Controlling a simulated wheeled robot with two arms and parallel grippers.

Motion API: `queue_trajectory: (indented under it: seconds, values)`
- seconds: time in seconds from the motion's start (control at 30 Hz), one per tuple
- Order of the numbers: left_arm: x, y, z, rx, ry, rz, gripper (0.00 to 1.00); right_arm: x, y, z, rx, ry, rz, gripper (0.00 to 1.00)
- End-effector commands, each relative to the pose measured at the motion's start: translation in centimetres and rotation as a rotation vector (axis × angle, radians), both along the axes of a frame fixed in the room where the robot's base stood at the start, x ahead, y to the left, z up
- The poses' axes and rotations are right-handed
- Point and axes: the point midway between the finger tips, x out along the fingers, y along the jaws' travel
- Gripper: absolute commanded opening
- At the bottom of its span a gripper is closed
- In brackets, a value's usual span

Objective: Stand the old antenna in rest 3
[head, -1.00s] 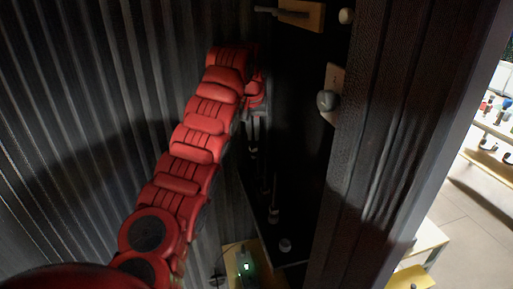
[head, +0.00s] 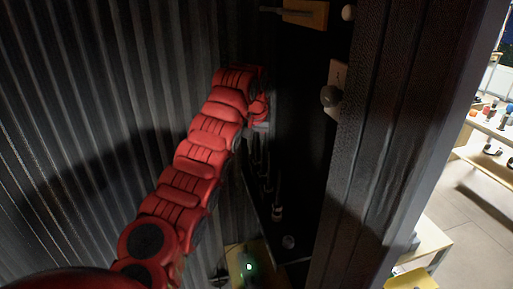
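My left arm reaches up from the lower left into a dark recess. Its gripper (head: 258,127) is at the far end, small and in shadow, and I cannot tell whether it is open or shut. Several thin dark upright rods (head: 278,195) stand in a row along a dark shelf (head: 262,225), below and just right of the gripper. Which of them is the old antenna, and which place is rest 3, I cannot tell. Whether the gripper holds a rod is hidden by shadow. My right gripper is not in view.
A ribbed dark wall (head: 90,130) fills the left. A thick dark post (head: 375,150) stands close on the right of the recess. A round grey knob (head: 331,95) sticks out beside it. A device with a green light (head: 249,267) sits below.

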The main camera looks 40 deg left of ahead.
Motion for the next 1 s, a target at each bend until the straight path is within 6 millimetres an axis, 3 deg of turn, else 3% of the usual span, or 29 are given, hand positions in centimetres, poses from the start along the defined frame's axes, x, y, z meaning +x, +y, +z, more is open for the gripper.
queue_trajectory:
  seconds: [0.47, 0.67, 0.7, 0.8, 1.0]
  values:
    - [0.0, 0.1, 0.7, 0.000, 0.000, 0.001, 0.41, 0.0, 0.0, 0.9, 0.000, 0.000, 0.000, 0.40]
    - [-0.5, -0.3, 2.5, 0.003, -0.005, 0.000, 0.41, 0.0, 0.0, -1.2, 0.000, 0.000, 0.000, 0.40]
    - [-0.7, -0.2, 4.2, 0.003, -0.005, 0.003, 0.41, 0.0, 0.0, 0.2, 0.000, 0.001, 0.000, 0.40]
    - [-1.3, -0.4, 6.6, 0.003, -0.001, 0.003, 0.41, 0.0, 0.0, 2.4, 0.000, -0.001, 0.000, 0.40]
    - [-1.7, -0.8, 7.8, 0.002, 0.001, 0.000, 0.41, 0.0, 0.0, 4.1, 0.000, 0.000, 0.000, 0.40]
